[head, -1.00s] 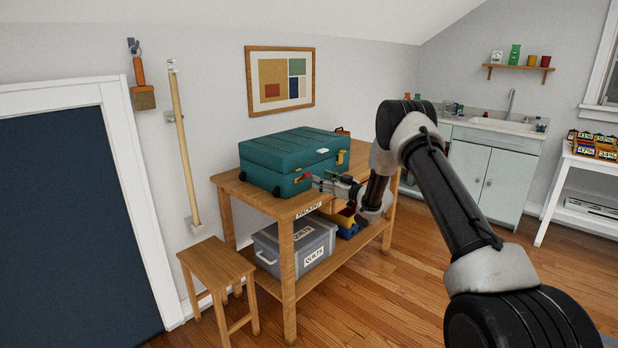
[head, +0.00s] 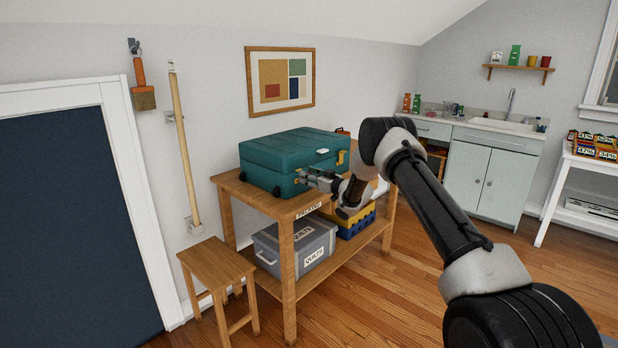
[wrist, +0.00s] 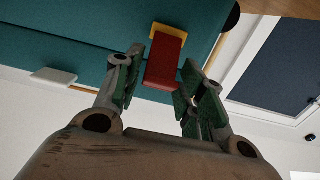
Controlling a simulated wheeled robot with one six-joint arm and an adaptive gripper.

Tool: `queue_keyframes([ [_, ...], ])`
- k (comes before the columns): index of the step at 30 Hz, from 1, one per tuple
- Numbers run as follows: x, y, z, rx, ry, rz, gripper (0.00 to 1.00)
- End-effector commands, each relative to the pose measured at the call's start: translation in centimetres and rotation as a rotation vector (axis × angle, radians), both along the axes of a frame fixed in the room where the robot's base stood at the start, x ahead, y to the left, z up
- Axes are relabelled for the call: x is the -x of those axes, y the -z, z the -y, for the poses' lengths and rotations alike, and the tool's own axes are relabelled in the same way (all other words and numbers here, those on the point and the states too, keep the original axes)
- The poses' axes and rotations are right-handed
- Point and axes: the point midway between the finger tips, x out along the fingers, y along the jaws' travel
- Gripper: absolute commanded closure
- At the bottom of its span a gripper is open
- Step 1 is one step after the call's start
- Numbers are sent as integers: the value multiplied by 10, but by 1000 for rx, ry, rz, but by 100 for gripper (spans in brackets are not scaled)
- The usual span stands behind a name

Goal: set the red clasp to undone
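A teal case (head: 285,158) lies shut on the wooden workbench. In the wrist view, the red clasp (wrist: 166,56) sits on a yellow plate (wrist: 171,32) on the front of the teal case (wrist: 60,40). My gripper (wrist: 160,76) is open, its fingers on either side of the red clasp. The right finger is very close to it; I cannot tell if they touch. In the head view, my gripper (head: 306,177) is at the front of the case and hides the red clasp. A yellow clasp (head: 340,157) shows farther right on the case.
The wooden workbench (head: 290,212) carries a grey bin (head: 290,250) and a blue and yellow crate (head: 352,222) on its lower shelf. A wooden stool (head: 215,262) stands in front at left. A white part (wrist: 53,76) juts from the case in the wrist view.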

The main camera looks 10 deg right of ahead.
Motion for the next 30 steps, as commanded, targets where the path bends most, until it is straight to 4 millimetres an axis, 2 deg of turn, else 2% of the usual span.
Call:
queue_keyframes([
  [1, 0, 0, 0, 0, 0, 0, 76],
  [4, 0, 0, 0, 0, 0, 0, 94],
  [17, 3, 6, 2, -47, 0, 61, 94],
  [30, 9, 25, 5, -233, -1, 319, 94],
])
